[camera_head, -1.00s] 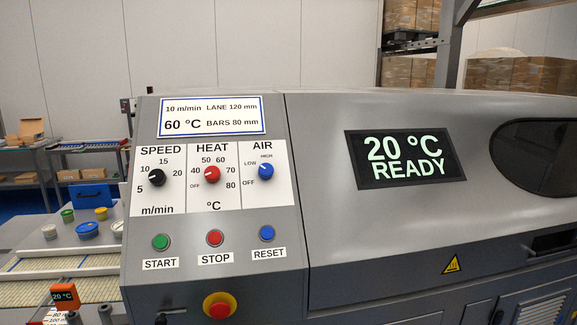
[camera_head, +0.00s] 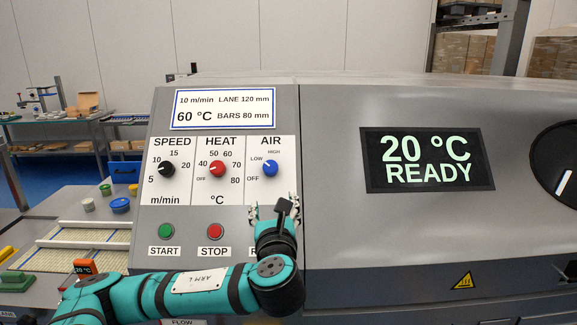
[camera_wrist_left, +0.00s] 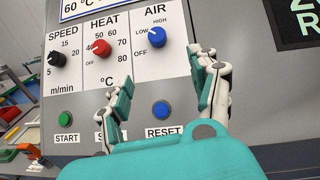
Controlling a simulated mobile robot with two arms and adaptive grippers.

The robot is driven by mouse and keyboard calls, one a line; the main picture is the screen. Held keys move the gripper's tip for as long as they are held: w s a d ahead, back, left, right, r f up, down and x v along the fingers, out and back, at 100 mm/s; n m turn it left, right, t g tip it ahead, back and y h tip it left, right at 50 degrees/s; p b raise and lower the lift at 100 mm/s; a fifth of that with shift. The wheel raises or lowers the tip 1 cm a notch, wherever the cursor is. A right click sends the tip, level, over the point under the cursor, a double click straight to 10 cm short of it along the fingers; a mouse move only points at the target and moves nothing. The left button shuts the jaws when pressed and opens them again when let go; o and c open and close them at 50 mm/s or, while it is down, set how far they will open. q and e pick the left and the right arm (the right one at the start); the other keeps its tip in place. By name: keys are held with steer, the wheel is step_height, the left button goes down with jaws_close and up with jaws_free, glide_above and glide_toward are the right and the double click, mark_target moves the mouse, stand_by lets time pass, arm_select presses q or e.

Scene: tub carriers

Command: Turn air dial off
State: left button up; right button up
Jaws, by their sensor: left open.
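The blue air dial (camera_head: 270,168) is on the white panel under the word AIR, and its pale pointer is toward LOW at the upper left. OFF is printed at its lower left and HIGH above it. My left gripper (camera_head: 275,207) is open and empty just below the dial, apart from it. In the left wrist view the air dial (camera_wrist_left: 157,37) shows above and between the spread fingers (camera_wrist_left: 161,68). The blue reset button (camera_wrist_left: 161,110) lies between the fingers in that view; my gripper hides it in the head view. My right gripper is not in view.
The red heat dial (camera_head: 217,169) and black speed dial (camera_head: 167,169) are left of the air dial. The green start button (camera_head: 166,231) and red stop button (camera_head: 215,231) are below. A display (camera_head: 427,160) reads 20 °C READY. The housing between panel and display is clear.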

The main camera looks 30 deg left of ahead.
arm_select(q)
steer(key=r, duration=0.1)
steer(key=p, duration=0.6)
glide_toward(270, 167)
steer(key=x, duration=0.7)
steer(key=shift+w+a+r, duration=0.1)
steer(key=shift+w+a, duration=0.05)
steer(key=shift+w, duration=0.2)
steer(key=shift+w+a, duration=0.25)
steer(key=shift+w, duration=0.15)
steer(key=c, duration=1.1)
steer(key=shift+c, duration=0.2)
